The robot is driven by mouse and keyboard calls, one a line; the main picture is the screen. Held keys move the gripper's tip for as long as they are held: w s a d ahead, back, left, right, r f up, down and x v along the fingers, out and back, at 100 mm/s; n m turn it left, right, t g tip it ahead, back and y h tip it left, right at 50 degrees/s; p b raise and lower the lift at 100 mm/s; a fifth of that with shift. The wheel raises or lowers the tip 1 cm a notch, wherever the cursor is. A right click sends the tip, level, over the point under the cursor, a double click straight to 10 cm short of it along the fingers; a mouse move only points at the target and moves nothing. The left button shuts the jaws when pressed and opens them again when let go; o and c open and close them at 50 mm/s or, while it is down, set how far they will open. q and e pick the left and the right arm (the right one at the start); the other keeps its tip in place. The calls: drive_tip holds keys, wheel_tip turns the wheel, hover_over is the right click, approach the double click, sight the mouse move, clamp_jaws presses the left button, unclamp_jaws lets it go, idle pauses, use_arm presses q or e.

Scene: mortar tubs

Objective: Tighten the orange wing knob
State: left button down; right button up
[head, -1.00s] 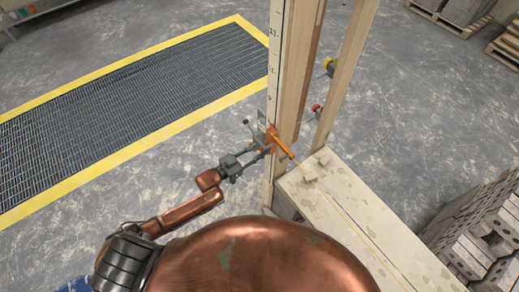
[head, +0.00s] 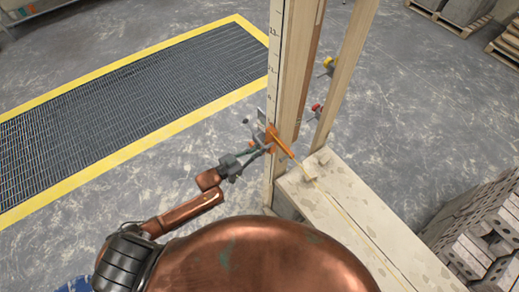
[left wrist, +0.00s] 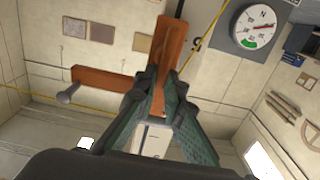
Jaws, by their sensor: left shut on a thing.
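The orange wing knob (head: 283,148) sits on the near face of the upright wooden boards in the head view, low down near the pale block. My left gripper (head: 266,148) reaches it from the lower left and is shut on it. In the left wrist view the orange wing knob (left wrist: 170,38) stands up between the fingertips of my left gripper (left wrist: 160,88), which close around its lower part. An orange bar with a grey round end (left wrist: 100,77) shows left of the fingers. The knob's threaded part is hidden. My right gripper is in neither view.
Behind the boards (head: 293,60) are a red knob (head: 316,108) and a yellow knob (head: 328,63). A long pale block (head: 350,205) lies right of the gripper. Grey bricks (head: 480,230) are stacked at far right. The floor around the yellow-edged grating (head: 140,105) is clear.

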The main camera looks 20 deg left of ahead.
use_arm(q)
drive_tip(key=shift+s+d+f+m+b, duration=0.35)
drive_tip(key=shift+m+b, duration=1)
drive_tip(key=shift+m, duration=1.6)
drive_tip(key=shift+s+d+f+m+b, duration=0.25)
drive_tip(key=shift+f+m+b, duration=0.3)
drive_tip(key=shift+m+b, duration=1.6)
drive_tip(key=shift+s+d+f+m+b, duration=0.2)
drive_tip(key=shift+d+f+m+b, duration=0.35)
drive_tip(key=shift+m, duration=3.15)
drive_tip(key=shift+a+r, duration=0.1)
drive_tip(key=shift+a, duration=0.05)
drive_tip(key=c, duration=2)
unclamp_jaws()
